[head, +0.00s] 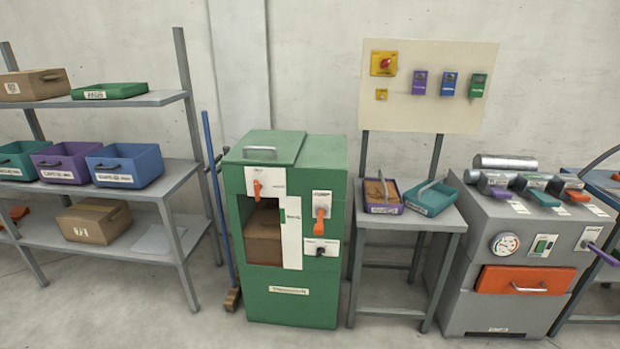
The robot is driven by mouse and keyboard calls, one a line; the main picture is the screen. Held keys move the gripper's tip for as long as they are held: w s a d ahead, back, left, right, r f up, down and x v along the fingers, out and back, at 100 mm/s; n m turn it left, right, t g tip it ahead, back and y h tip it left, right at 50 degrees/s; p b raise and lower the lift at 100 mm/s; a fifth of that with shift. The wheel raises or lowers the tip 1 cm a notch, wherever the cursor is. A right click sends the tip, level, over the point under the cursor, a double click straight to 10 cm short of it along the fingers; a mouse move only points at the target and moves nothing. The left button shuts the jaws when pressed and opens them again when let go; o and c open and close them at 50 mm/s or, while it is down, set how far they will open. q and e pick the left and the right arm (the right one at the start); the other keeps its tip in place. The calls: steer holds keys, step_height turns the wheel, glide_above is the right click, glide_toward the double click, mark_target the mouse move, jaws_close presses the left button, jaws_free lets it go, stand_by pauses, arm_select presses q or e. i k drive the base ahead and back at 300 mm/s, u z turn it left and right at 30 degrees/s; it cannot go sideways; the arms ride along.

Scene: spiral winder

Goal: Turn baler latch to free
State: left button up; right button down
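A green machine (290,312), which looks like the baler, stands on the floor at the middle. It has a white plate with a small orange lever (257,190) at the upper left of its front. A larger orange-handled lever (319,224) hangs down on a white plate at the right. Below that is a white plate with a small black knob (320,251). The labels are too small to read, so I cannot tell which one is the latch. A brown block (263,239) shows in the front opening. Neither of my grippers is in view.
A shelf rack (150,99) with bins and boxes stands at the left. A blue-handled broom (213,190) leans between rack and machine. A small grey table (440,219) with two trays and a grey machine (480,245) stand at the right. The floor in front is clear.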

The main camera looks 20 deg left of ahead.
mark_target(258, 187)
steer(key=z, duration=0.3)
steer(key=i, duration=1.5)
steer(key=u, duration=0.6)
